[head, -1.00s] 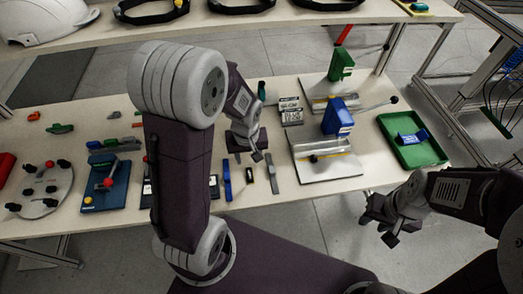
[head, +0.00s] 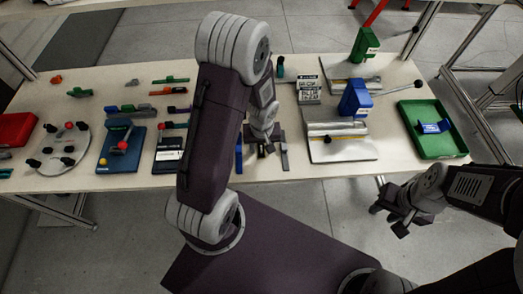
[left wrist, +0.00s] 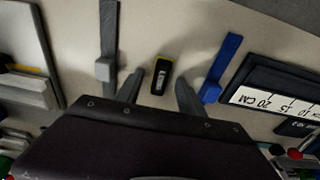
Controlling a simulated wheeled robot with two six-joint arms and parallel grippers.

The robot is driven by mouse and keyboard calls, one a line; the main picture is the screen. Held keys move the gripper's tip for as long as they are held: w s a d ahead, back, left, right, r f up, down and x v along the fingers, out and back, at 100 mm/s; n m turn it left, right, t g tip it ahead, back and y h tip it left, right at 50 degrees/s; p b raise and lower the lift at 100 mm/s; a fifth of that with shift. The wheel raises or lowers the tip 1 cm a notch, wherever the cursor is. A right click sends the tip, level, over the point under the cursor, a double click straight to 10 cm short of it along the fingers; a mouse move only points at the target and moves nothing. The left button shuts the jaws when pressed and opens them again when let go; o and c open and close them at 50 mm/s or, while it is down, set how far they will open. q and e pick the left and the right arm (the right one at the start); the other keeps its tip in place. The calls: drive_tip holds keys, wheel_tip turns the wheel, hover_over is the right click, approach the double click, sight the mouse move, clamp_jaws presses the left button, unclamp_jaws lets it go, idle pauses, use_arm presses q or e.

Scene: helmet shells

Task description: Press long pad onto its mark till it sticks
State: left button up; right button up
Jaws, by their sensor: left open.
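I cannot pick out the long pad or its mark with certainty, and no full helmet shell shows. My left gripper (head: 265,150) is open, low over the front of the table. In the left wrist view, its fingers (left wrist: 160,92) stand on either side of a small black and yellow piece (left wrist: 160,74), not gripping it. A grey strip with a block (left wrist: 108,60) lies to the left of the fingers, and a blue strip (left wrist: 220,70) lies to the right. My right gripper (head: 391,217) looks open and empty, off the table's front edge over the floor.
A blue board (head: 120,160) and a round grey plate with knobs (head: 60,150) lie at left. Metal fixtures with a blue clamp (head: 355,98) and a green clamp (head: 366,44) stand right of my left arm. A green tray (head: 432,128) is at the right end.

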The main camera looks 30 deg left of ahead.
use_arm(q)
drive_tip(key=shift+r, duration=0.1)
clamp_jaws()
